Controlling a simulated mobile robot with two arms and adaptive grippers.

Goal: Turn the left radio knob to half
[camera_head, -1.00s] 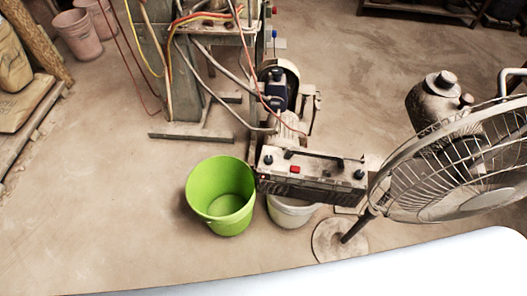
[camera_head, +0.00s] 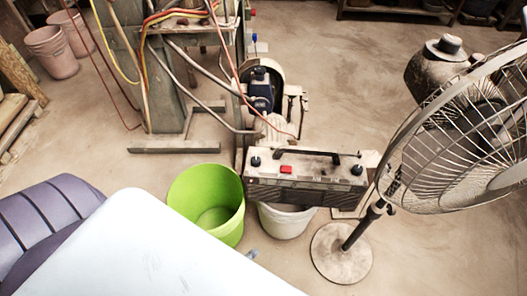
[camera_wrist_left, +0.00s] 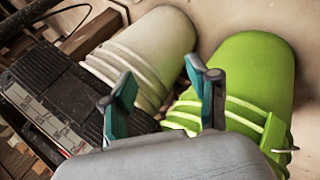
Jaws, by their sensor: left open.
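The radio (camera_head: 300,186) is a dark, worn box with a handle on top and a red button. Its left knob (camera_head: 255,161) is small and black on the left end of the top; the right knob (camera_head: 357,170) is at the other end. I cannot read the knob's setting. My left gripper (camera_head: 252,255) shows only as a small tip below and left of the radio, apart from it. In the left wrist view the left gripper (camera_wrist_left: 164,92) is open and empty, with the radio (camera_wrist_left: 60,95) to its left; the left knob cannot be made out there. My right gripper is out of view.
A green bucket (camera_head: 205,200) stands left of the radio, and a pale bucket (camera_head: 286,220) is below it. A standing fan (camera_head: 455,140) is close on the right. A machine with cables (camera_head: 165,80) stands behind. Open floor lies at the lower right.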

